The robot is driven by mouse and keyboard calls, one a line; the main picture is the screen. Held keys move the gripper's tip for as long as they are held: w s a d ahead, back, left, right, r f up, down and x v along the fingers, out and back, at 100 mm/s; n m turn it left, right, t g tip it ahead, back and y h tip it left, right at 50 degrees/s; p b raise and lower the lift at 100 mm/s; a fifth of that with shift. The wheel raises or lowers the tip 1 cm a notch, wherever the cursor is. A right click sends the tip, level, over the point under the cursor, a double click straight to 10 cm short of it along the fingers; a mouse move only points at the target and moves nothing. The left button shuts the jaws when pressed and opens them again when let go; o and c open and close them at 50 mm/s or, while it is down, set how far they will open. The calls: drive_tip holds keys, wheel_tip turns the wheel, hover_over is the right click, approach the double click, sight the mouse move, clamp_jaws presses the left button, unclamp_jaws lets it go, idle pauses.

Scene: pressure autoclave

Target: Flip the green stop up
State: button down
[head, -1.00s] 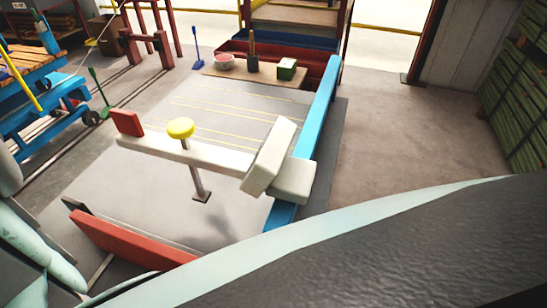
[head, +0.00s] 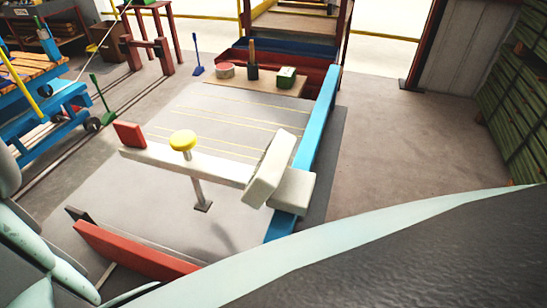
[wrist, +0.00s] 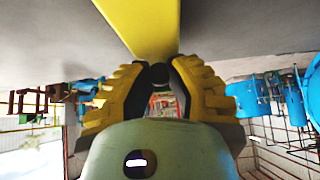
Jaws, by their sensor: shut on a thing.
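A lever with a green handle (head: 100,102) stands tilted on the floor at the left of the head view, beside the rails and the blue cart. It is most likely the green stop; its base is small and hard to make out. My gripper (wrist: 160,78) shows only in the wrist view. Its ridged yellow fingers are shut around the dark end of a broad yellow bar (wrist: 142,22) that runs up out of the picture. The green handle does not show in the wrist view, so I cannot tell its distance from my gripper.
The blue cart (head: 55,92) stands near the green handle. A blue-handled lever (head: 197,60) stands farther back. A pale beam with a yellow knob (head: 182,140) crosses the middle, beside a blue rail (head: 325,105). The floor at the right (head: 400,140) is clear.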

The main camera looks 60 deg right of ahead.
drive_tip(key=c, duration=0.8)
unclamp_jaws()
drive_tip(key=shift+c, duration=0.2)
drive_tip(key=shift+v, duration=3.75)
